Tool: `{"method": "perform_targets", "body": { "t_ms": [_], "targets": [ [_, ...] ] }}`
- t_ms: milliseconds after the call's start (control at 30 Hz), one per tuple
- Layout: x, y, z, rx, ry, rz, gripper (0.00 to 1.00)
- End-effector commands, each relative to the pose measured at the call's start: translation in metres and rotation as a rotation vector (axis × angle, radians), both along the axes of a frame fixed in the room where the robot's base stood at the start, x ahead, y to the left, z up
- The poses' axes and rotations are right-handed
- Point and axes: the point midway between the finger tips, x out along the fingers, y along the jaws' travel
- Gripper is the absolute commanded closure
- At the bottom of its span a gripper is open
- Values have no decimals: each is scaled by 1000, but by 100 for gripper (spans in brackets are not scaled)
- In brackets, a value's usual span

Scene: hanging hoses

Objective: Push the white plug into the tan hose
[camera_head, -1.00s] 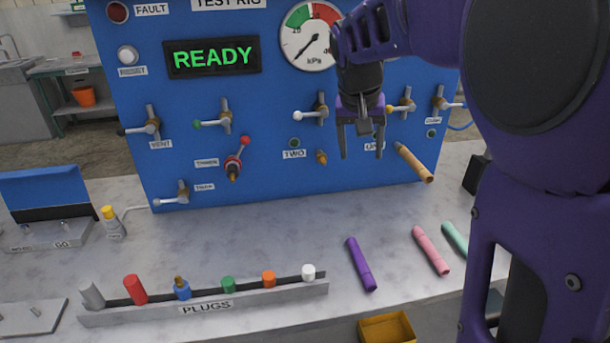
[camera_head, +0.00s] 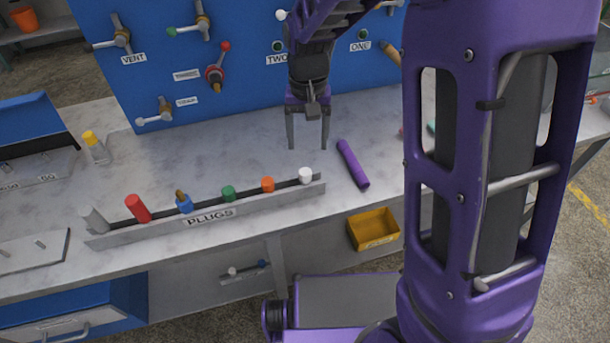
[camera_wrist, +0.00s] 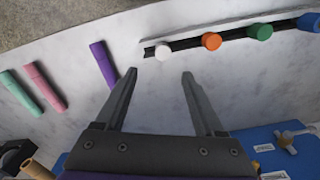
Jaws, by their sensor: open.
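The white plug (camera_head: 305,174) stands at the right end of the plug rack (camera_head: 262,205); it also shows in the wrist view (camera_wrist: 163,53), beyond and between the fingertips. The tan hose (camera_head: 391,52) sticks out from the blue panel near the label ONE, partly hidden behind my arm; in the wrist view it shows at the lower left (camera_wrist: 38,169). My gripper (camera_head: 308,147) is open and empty, pointing down above the bench, behind the white plug. In the wrist view the fingers (camera_wrist: 160,75) are apart with nothing between them.
An orange plug (camera_head: 267,184), a green plug (camera_head: 228,193) and others stand along the rack. A yellow bin (camera_head: 374,229) is below the bench edge.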

Motion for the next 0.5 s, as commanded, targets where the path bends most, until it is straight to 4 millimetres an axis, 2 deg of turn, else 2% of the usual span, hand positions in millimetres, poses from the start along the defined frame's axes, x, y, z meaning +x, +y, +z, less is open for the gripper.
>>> {"method": "perform_targets", "body": {
  "t_ms": [33,100,367,500],
  "targets": [
    [-1,0,-11,-2,4,0,29],
    [-1,0,-22,-1,3,0,29],
    [-1,1,-40,-1,1,1,29],
    [-5,4,-61,-2,3,1,29]
  ]
}}
